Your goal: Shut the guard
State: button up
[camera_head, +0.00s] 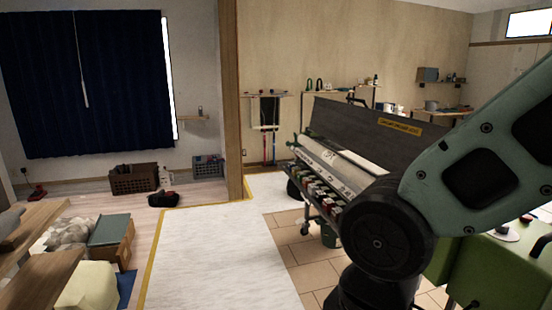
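The wallpaper paster (330,172) stands right of centre, with a pale, long body and a row of coloured parts along its near side. A long dark grey panel with a yellow label (400,126), which looks like the guard (345,122), stands raised along its back edge. My arm's teal link and black joint fill the right side and hide the paster's right end and part of the panel. My gripper is out of view, so its state and distance from the panel are not shown.
A wooden post (232,100) stands left of the paster. Pale sheeting edged with yellow tape (205,260) covers open floor in front. A wooden bench (40,255) and boxes are at left, a green cabinet (490,270) at lower right.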

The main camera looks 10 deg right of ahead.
aim_at(392, 143)
jog(key=i+j+z, duration=0.2)
jog(key=i+z, duration=0.25)
jog(key=i+j+z, duration=0.2)
jog(key=z, duration=0.2)
